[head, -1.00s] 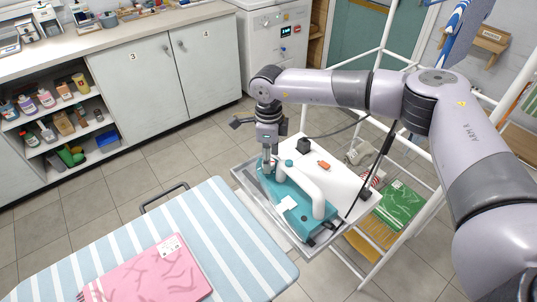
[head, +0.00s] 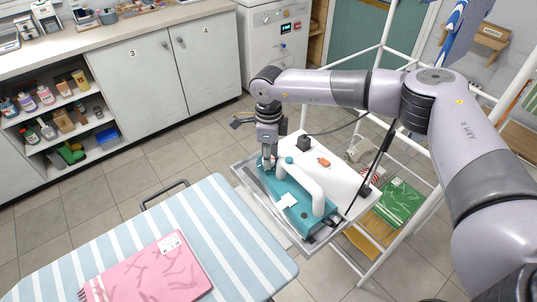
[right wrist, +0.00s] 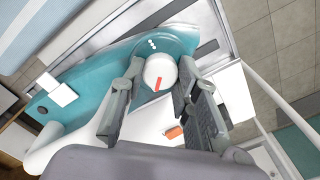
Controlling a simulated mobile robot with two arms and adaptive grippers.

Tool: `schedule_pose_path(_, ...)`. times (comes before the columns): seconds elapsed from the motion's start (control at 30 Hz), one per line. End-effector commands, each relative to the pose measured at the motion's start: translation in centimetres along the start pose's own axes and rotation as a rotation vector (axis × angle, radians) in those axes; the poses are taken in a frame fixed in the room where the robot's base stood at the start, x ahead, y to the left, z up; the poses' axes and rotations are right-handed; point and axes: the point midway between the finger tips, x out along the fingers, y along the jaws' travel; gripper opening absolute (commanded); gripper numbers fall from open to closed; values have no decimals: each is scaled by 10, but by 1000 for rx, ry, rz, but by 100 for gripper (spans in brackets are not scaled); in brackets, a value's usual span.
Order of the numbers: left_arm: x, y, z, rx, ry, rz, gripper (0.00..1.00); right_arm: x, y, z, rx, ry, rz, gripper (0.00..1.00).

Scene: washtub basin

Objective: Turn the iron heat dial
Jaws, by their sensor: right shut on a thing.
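My right gripper (head: 268,165) points down at the dial end of the iron. In the right wrist view my right gripper (right wrist: 156,86) has its two fingers on either side of the dial, shut on it. In the head view the dial is hidden by the gripper. My left gripper is not in view.
The striped ironing board (head: 150,235) holds a folded pink cloth (head: 150,270). A small orange thing (head: 323,162) and a black block (head: 303,143) are near the iron on the stand (head: 345,180). A white rack frame (head: 428,190) stands to the right. Open floor lies behind the board.

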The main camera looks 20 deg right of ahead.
Motion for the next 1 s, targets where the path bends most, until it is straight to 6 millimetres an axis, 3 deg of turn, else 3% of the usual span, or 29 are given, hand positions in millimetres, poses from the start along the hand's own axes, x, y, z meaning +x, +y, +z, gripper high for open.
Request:
schedule_pose_path(0.13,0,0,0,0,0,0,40,-1,-1,0,1,-1,-1,1)
schedule_pose_path(0.47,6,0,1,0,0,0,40,1,-1,0,56,-2,-2,1)
schedule_pose_path(1.0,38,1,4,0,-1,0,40,2,-1,1,482,-3,-2,1)
